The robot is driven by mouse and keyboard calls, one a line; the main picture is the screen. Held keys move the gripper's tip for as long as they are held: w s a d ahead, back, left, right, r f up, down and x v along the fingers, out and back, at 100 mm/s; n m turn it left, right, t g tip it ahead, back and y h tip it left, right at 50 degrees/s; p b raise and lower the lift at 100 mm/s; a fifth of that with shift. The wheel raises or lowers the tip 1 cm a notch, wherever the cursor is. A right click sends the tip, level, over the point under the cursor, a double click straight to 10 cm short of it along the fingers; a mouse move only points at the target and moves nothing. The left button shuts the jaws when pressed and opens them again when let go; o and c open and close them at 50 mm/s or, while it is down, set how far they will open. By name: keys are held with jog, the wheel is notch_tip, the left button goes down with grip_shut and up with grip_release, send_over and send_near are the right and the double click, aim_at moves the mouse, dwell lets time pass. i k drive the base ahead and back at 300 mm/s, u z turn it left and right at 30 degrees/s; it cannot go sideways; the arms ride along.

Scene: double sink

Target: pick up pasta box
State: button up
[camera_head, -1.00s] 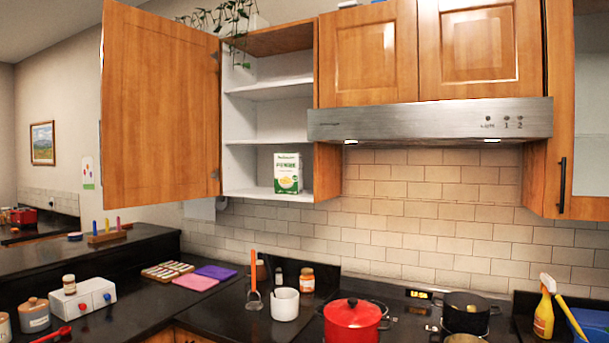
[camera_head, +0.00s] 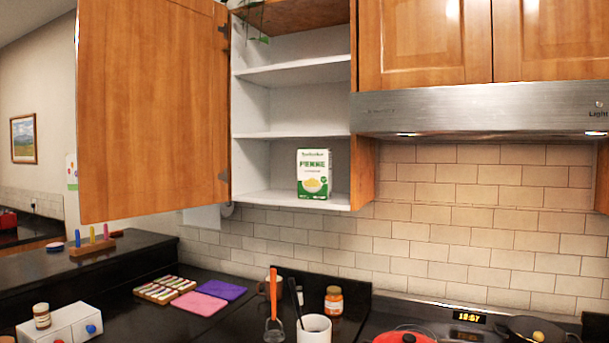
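The pasta box (camera_head: 314,174), white and green with "PENNE" on its front, stands upright on the bottom shelf (camera_head: 262,198) of the open wall cabinet, towards the right side. Its front faces me and nothing blocks it. The cabinet's wooden door (camera_head: 150,110) is swung open to the left. My gripper is not in view.
A steel range hood (camera_head: 470,108) juts out right of the cabinet. The air before the shelf looks clear.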

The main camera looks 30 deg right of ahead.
aim_at(314, 165)
jog(key=u, duration=0.45)
jog(key=i, duration=0.9)
jog(key=u, duration=0.55)
